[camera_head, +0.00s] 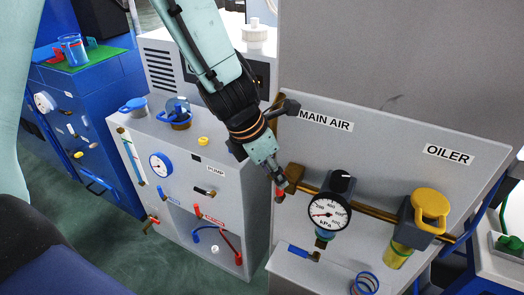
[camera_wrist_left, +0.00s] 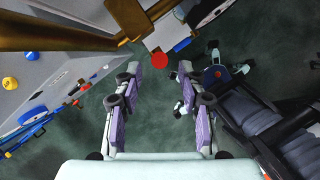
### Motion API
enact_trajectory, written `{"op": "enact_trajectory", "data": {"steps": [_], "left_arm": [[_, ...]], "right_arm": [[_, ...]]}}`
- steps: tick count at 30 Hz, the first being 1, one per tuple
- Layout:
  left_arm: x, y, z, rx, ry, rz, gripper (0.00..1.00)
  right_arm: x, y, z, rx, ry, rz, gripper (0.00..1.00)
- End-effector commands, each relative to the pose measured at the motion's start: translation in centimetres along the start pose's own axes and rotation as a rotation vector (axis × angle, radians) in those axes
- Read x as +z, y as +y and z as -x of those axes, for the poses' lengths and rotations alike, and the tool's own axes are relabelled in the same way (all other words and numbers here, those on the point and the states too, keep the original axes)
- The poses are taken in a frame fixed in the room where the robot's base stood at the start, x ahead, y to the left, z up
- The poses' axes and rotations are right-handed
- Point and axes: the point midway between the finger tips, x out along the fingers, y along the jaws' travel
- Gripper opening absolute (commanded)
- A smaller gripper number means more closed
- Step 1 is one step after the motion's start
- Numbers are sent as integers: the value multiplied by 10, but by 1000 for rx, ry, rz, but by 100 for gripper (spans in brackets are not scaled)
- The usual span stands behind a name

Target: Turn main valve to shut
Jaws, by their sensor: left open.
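The main valve shows as a brass body (camera_head: 293,172) with a red handle end (camera_head: 279,194) under the MAIN AIR label (camera_head: 326,121). In the left wrist view the red handle end (camera_wrist_left: 159,60) stands just beyond and between the fingertips, next to brass pipework (camera_wrist_left: 60,35). My left gripper (camera_head: 278,180) comes down from above at the valve and partly hides it. In the wrist view its two fingers (camera_wrist_left: 158,84) are spread apart with nothing between them. Whether a finger touches the handle I cannot tell. My right gripper is not in view.
A pressure gauge (camera_head: 329,212) and a yellow-handled oiler (camera_head: 430,205) sit along the brass pipe to the right. A grey pump cabinet (camera_head: 180,142) with red and blue handles stands to the left. A grey panel (camera_head: 400,130) rises close behind the valve.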

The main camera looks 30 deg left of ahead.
Motion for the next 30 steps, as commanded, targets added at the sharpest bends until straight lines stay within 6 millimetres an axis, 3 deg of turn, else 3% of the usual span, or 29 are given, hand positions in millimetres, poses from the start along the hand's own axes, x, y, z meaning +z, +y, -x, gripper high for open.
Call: {"op": "enact_trajectory", "data": {"steps": [18, 30], "left_arm": [[0, -1, 57, -3, -2, 0, 40], [-1, -1, 66, -1, 2, 1, 40]], "right_arm": [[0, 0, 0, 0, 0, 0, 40], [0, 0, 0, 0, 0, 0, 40]]}}
